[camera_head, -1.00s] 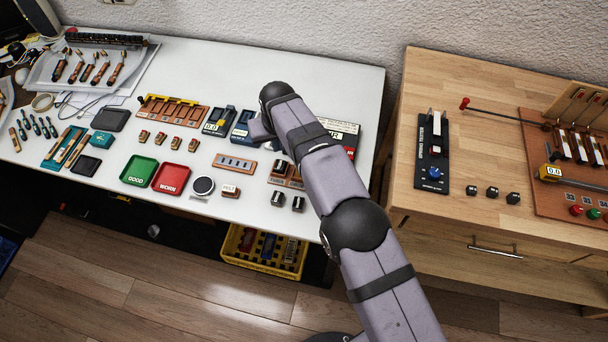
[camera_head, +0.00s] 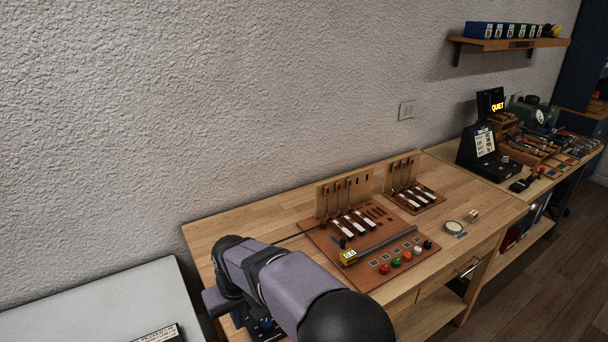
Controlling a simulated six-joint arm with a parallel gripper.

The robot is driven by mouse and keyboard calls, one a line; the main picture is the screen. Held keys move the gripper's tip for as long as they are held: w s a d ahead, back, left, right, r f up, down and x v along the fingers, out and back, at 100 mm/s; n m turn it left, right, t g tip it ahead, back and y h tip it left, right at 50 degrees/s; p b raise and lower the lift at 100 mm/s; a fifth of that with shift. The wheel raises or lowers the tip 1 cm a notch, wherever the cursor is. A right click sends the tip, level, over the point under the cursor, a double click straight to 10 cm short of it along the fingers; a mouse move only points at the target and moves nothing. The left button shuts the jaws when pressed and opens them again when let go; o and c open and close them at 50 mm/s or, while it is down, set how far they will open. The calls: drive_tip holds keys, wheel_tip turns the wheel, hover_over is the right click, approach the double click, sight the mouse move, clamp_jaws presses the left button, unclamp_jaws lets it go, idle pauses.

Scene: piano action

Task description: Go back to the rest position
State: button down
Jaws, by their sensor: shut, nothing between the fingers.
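My arm (camera_head: 300,290) reaches in from the bottom of the head view, over the left end of the wooden workbench (camera_head: 470,215). Its rounded joint is near the bench's left edge. My gripper's fingers do not show; the arm's own links hide them or they lie outside the picture. I see nothing held.
A white table (camera_head: 95,305) is at lower left. A wall shelf (camera_head: 520,43) hangs at upper right.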

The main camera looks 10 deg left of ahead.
drive_tip(key=w+d+r+m+h, duration=0.1)
drive_tip(key=d+m, duration=0.1)
drive_tip(key=d, duration=1)
drive_tip(key=d+r+m, duration=0.2)
drive_tip(key=d, duration=1)
drive_tip(key=s+d+f+m+g, duration=0.1)
drive_tip(key=s+d+m, duration=0.4)
drive_tip(key=s+d, duration=1)
drive_tip(key=d+f, duration=0.1)
drive_tip(key=d, duration=0.2)
drive_tip(key=shift+f+g+h, duration=0.3)
drive_tip(key=shift+f, duration=0.05)
